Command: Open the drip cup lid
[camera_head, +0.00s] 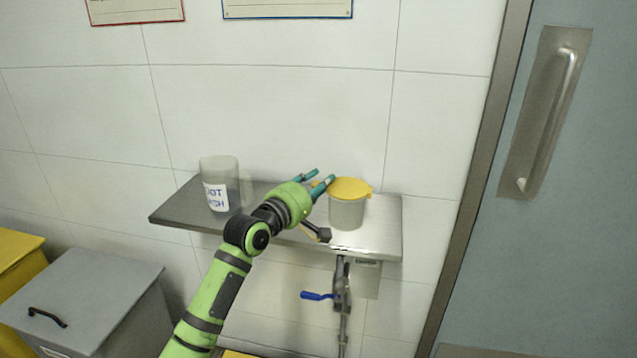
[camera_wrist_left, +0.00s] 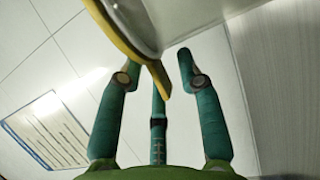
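The drip cup (camera_head: 347,213) is a grey cup standing on the metal shelf in the head view. Its yellow lid (camera_head: 350,188) lies over its top and looks closed. My left gripper (camera_head: 323,181) is just left of the cup at lid height, its teal fingers spread and pointing toward the lid. In the left wrist view the fingers (camera_wrist_left: 158,72) are apart with nothing clasped between them. The lid's yellow rim and tab (camera_wrist_left: 157,76) show close in front of them, with part of the cup (camera_wrist_left: 160,18) beside it. Contact cannot be told. My right gripper is not seen.
The metal shelf (camera_head: 385,235) is fixed to a tiled wall. A clear labelled beaker (camera_head: 217,190) stands on its left part. A valve with a blue handle (camera_head: 317,296) hangs below. Grey (camera_head: 85,290) and yellow (camera_head: 14,250) bins are lower left; a door (camera_head: 580,220) is right.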

